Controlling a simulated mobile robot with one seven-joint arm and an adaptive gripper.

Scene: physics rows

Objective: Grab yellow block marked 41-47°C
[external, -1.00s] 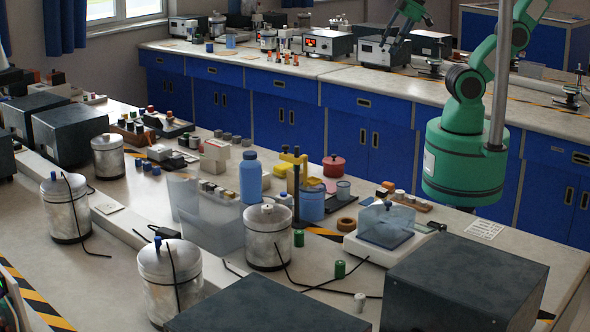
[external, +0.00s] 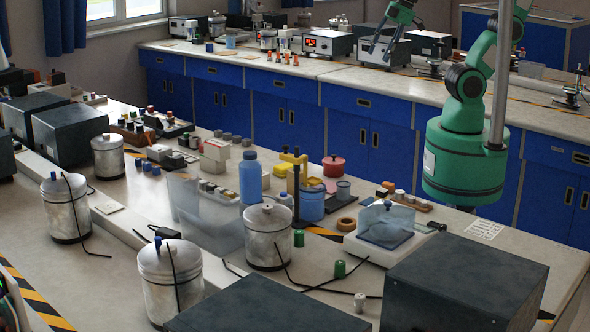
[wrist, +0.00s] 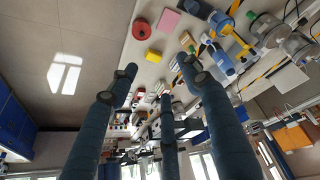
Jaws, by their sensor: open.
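A yellow block (wrist: 153,55) lies on the pale bench top in the wrist view, near a red pot (wrist: 140,28) and a pink square (wrist: 169,21). Its marking cannot be read. A small yellow patch behind the blue bottle (external: 281,170) in the external view may be the same block, but I cannot be sure. My gripper (wrist: 160,82) has its dark fingers spread and empty, with the block beyond the fingertips, apart from them. In the external view my gripper (external: 381,43) hangs at the top, over the back bench.
Metal canisters (external: 268,237) and a balance (external: 385,228) stand nearer. A vertical pole (external: 501,80) is beside my arm.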

